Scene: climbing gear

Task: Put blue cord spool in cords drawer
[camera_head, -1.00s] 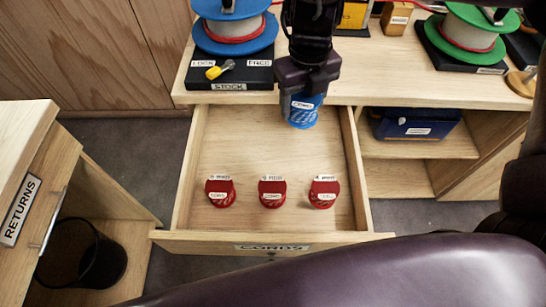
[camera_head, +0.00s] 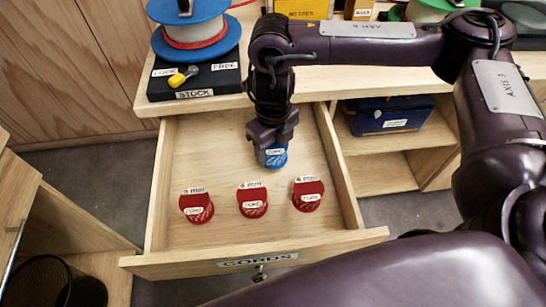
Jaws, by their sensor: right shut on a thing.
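The blue cord spool (camera_head: 275,158) has a white label and is in my right gripper (camera_head: 272,140), which is shut on it. The gripper points down over the back right part of the open cords drawer (camera_head: 205,150). The spool is inside the drawer's outline, behind the red spools; I cannot tell whether it touches the drawer floor. Three red spools, left (camera_head: 197,206), middle (camera_head: 252,200) and right (camera_head: 308,194), stand in a row nearer the drawer's front, which is labelled CORDS. My left gripper is not in view.
A black STOCK base (camera_head: 215,80) with a blue-flanged reel (camera_head: 192,30) stands on the counter at the back left. A dark blue case (camera_head: 390,116) sits on the shelf right of the drawer. A black bin (camera_head: 45,280) is at the lower left. The drawer's back left is clear.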

